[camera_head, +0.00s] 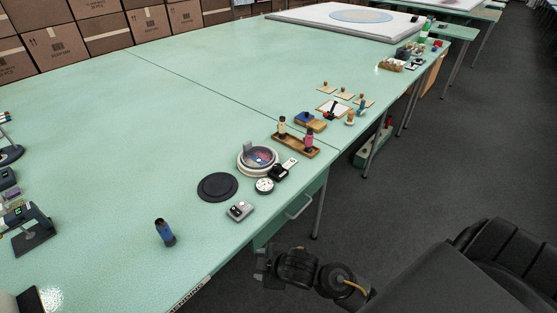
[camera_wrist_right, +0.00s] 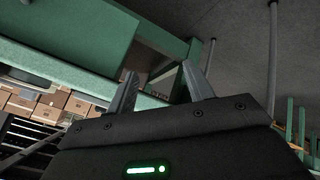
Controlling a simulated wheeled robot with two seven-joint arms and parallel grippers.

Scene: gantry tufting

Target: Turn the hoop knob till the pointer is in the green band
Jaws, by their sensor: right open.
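The hoop (camera_head: 244,166) is a round white ring with a dark, colour-speckled centre, lying on the green table. A black knob-like part (camera_head: 278,173) sits at its right front edge, with a pale tab beside it. A small white round dial (camera_head: 264,186) lies just in front of the hoop; its pointer and any green band are too small to read. My right gripper (camera_head: 262,262) is off the table's front edge, well short of the hoop and apart from it. In the right wrist view its two fingers (camera_wrist_right: 160,88) are spread and empty. My left gripper is not in view.
A dark round disc (camera_head: 217,187), a grey box (camera_head: 240,210) and a blue bottle (camera_head: 165,232) stand near the hoop. A wooden tray (camera_head: 296,146) with spools is behind it. A handle (camera_head: 299,207) juts from the table's front edge. The far table middle is clear.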

